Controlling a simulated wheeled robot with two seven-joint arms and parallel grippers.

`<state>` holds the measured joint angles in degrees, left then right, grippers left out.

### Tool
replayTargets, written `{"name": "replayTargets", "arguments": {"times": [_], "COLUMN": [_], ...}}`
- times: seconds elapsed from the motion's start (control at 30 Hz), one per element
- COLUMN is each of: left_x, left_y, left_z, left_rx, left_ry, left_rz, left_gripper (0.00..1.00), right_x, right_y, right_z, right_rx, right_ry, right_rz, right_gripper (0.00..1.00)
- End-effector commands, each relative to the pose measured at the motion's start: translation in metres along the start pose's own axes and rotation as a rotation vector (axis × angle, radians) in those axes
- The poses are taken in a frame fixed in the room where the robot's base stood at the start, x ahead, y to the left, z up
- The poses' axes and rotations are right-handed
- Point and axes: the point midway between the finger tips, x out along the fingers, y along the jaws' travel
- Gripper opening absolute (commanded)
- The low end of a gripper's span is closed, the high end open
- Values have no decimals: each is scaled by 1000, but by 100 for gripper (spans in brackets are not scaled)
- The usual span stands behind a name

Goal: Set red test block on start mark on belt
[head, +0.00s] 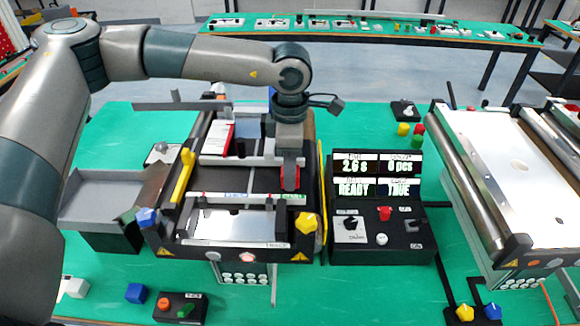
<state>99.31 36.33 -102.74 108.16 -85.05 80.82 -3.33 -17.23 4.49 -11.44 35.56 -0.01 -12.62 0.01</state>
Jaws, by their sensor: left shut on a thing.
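My left gripper (290,176) points down over the right side of the left mini conveyor (305,251). It is shut on the red test block (291,178), whose red face shows between the dark fingers. I cannot tell whether the block touches the dark belt (240,180) or hangs just above it. A white plate (218,225) lies at the conveyor's near end, behind the front rail. I cannot make out the start mark for certain. My right gripper is not in view.
A control box (380,240) with lit displays reading 2.6 s, 0 pcs, READY and TRUE stands right of the conveyor. A grey tray (100,187) is at its left. Another conveyor (515,165) stands at the right. A blue block (136,293) and a button box (180,307) lie in front.

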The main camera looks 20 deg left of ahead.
Motion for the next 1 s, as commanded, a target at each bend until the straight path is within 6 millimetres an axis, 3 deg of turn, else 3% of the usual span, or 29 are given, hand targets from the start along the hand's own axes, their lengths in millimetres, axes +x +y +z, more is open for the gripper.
{"name": "replayTargets", "arguments": {"times": [0.3, 0.33, 0.4, 0.9, 1.0], "left_x": [4, 4, 3, -3, -8], "left_y": [0, 0, 0, 0, 1], "left_z": [0, 0, 0, 0, 0], "left_rx": [0, 1, 1, 1, 0], "left_ry": [0, 1, 1, 0, 0], "left_rz": [0, 0, 0, 0, 2], "left_gripper": [4, 33, 49, 49, 49], "right_x": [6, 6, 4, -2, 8], "right_y": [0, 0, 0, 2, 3], "right_z": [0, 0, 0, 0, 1], "right_rx": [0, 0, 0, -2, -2], "right_ry": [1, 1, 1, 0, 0], "right_rz": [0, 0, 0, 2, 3], "right_gripper": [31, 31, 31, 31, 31]}}
